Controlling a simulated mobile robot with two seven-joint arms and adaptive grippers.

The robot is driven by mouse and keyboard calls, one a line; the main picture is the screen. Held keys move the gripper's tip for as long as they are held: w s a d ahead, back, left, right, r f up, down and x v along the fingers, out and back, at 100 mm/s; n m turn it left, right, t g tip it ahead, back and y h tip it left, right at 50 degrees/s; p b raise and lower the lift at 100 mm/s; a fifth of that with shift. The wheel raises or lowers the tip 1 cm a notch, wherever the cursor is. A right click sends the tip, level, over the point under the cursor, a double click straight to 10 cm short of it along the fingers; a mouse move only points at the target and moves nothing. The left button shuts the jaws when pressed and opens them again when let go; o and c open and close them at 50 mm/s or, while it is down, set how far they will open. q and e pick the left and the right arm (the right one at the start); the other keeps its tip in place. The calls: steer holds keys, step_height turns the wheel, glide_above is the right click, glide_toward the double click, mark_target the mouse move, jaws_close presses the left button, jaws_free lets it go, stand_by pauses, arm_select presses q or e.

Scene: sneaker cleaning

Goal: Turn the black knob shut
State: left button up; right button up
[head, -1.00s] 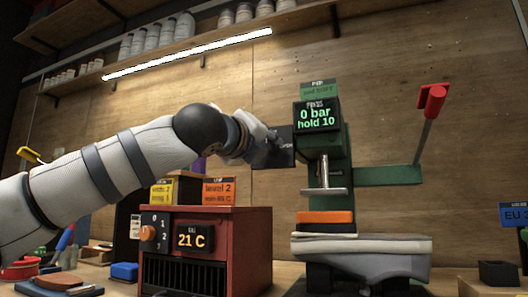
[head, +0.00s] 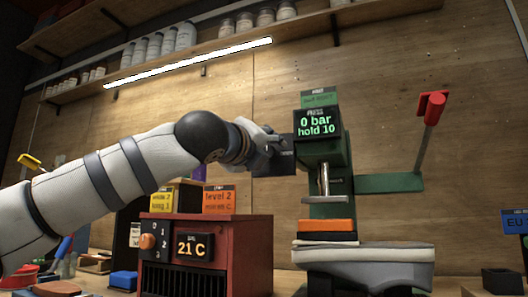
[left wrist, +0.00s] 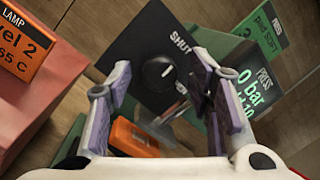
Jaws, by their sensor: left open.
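The black knob (left wrist: 158,73) is round, with a short white mark slanting to the upper right. It sits on a black panel (left wrist: 150,40) with the word SHUT printed at its upper right. The panel (head: 272,163) also shows in the head view, left of the green press, but the knob is hidden there. My left gripper (left wrist: 161,68) is open in the left wrist view, its purple-padded fingers on either side of the knob with gaps. In the head view the left gripper (head: 267,140) is in front of the panel. My right gripper is not in view.
The green press (head: 325,165) stands right of the panel, its display reading 0 bar, hold 10. An orange block (head: 326,225) and a sneaker (head: 365,258) are below its ram. A red heater box (head: 225,240) stands below my left arm.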

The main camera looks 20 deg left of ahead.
arm_select(q)
steer(key=s+f, duration=0.1)
steer(key=s, duration=1.1)
steer(key=shift+a+f, duration=0.2)
steer(key=shift+f, duration=0.2)
